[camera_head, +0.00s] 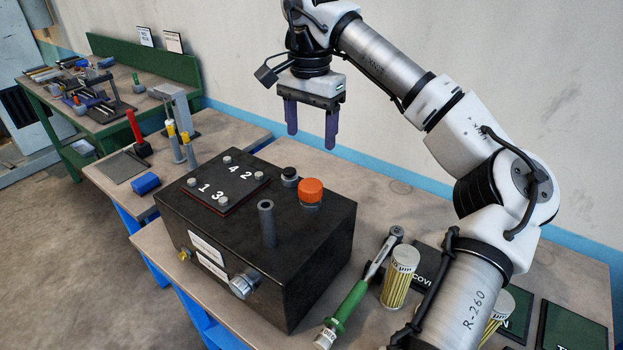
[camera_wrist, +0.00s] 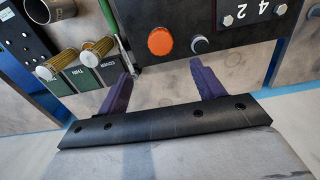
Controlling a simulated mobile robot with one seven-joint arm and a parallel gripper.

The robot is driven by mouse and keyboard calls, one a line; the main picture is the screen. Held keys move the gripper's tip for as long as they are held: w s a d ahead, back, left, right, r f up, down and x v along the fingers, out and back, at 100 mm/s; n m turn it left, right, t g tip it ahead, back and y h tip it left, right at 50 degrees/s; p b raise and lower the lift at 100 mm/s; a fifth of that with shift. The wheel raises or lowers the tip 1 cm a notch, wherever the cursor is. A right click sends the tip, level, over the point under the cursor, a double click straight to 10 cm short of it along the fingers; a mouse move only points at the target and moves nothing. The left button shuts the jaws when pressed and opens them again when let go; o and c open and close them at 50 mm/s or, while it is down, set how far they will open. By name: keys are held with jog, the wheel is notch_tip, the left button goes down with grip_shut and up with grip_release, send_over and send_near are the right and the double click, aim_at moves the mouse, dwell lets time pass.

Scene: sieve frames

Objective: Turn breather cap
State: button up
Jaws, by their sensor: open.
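A black box (camera_head: 300,260) stands on the near bench. On its top sits an orange ribbed cap (camera_head: 311,192), and beside it on the left is a smaller black cap (camera_head: 290,175). No label shows which is the breather cap. The wrist view shows the orange cap (camera_wrist: 160,41) and the black cap (camera_wrist: 200,44) beyond my fingertips. My gripper (camera_head: 311,138) is open and empty, pointing down above and behind the box, apart from both caps. Its purple fingers (camera_wrist: 162,72) also show in the wrist view.
A grey upright tube (camera_head: 267,224) and a numbered bolted plate (camera_head: 226,186) are on the box top. A green-handled wrench (camera_head: 349,304) and a filter cartridge (camera_head: 398,277) are at its right. The bench behind the box is mostly clear, with the wall beyond.

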aim_at(311, 184)
notch_tip(311, 184, down, 13)
jog(key=p, duration=0.3)
jog(key=shift+r, duration=0.1)
jog(key=c, duration=1)
